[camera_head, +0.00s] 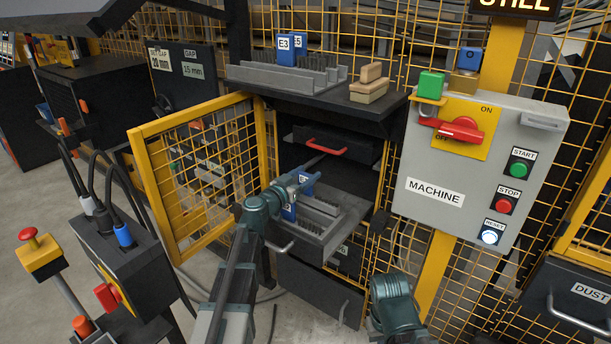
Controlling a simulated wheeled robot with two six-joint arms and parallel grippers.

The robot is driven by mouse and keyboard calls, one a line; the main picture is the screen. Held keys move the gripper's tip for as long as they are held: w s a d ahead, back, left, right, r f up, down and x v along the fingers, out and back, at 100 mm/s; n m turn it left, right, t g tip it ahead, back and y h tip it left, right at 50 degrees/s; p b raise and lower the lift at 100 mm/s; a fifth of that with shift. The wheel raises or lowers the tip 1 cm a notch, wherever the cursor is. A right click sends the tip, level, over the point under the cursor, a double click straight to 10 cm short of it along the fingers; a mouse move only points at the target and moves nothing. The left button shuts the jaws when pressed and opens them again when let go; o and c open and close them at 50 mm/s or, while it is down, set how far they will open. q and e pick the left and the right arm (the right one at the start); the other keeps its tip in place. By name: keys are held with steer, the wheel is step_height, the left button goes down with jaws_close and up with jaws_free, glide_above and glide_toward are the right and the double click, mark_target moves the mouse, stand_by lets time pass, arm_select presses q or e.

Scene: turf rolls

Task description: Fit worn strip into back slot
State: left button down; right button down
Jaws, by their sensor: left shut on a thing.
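My left gripper (302,183) reaches over the pulled-out grey drawer (335,235) in the dark cabinet. It is shut on a strip with a blue, white-labelled end (308,179), mostly hidden by the fingers. Another blue labelled end (289,211) stands at the drawer's left side, just below the gripper. The drawer holds a grey slotted block (325,208); I cannot tell which slot is the back one or whether the held strip touches it. Only a teal link of my right arm shows at the bottom; its gripper is out of view.
A yellow mesh door (195,175) stands open left of the drawer. On the cabinet top are a grey rack (280,78) with blue labelled strips E3 (284,50) and E5, and a wooden-handled brush (369,85). A grey MACHINE panel (480,165) with a red switch is at right.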

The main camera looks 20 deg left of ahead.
arm_select(q)
steer(key=shift+f+b, duration=0.75)
steer(key=shift+f, duration=0.1)
steer(key=shift+r, duration=0.2)
steer(key=shift+r+p, duration=0.9)
steer(key=shift+p, duration=0.15)
steer(key=shift+f+b, duration=1.05)
steer(key=shift+f, duration=0.05)
stand_by(0.5)
jaws_free()
steer(key=shift+r, duration=0.15)
